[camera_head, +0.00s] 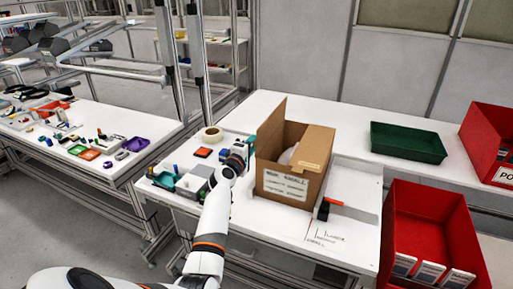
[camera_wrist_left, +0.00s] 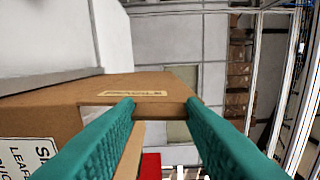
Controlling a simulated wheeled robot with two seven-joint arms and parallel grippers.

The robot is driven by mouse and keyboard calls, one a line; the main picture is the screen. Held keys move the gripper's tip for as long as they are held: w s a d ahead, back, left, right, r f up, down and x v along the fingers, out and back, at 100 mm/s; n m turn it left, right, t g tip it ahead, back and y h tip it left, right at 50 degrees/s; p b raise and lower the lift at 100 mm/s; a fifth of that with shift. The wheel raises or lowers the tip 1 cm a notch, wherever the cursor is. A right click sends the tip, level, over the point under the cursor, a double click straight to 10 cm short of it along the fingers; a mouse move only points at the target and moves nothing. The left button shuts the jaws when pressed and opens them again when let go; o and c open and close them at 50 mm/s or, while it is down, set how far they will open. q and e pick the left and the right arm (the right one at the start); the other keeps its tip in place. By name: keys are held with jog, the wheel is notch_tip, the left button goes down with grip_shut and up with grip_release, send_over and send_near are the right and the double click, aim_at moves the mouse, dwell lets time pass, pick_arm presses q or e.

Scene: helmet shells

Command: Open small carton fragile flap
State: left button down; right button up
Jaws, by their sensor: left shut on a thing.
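The small carton (camera_head: 285,184) is an open brown cardboard box with a "SMALL" label on its front, standing on the white bench. One flap (camera_head: 271,128) stands upright on its left side. Another flap (camera_head: 316,146) with a pale strip lies to the right of the opening. My left gripper (camera_head: 251,145) is at the carton's left side, by the upright flap. In the left wrist view, its teal fingers (camera_wrist_left: 162,108) lie either side of brown cardboard, shut on a flap. A pale strip, seemingly lettered FRAGILE (camera_wrist_left: 137,93), shows just beyond. My right gripper is out of view.
A green tray (camera_head: 408,142) stands at the back right. A red bin (camera_head: 428,222) with white cards is at the front right, and another red bin (camera_head: 490,135) is behind it. A tape roll (camera_head: 212,134) and small items lie left of the carton.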

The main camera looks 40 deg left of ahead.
pick_arm(q)
jog(key=shift+s+a+f+n, duration=0.2)
jog(key=shift+a+n, duration=0.5)
jog(key=shift+n, duration=0.4)
jog(key=shift+s+a+f+n, duration=0.15)
jog(key=shift+a+n, duration=0.55)
jog(key=shift+n, duration=0.4)
jog(key=c, duration=0.9)
grip_release()
jog(key=shift+s, duration=0.1)
jog(key=v, duration=1.1)
jog(key=shift+s+d, duration=0.15)
jog(key=shift+s, duration=0.25)
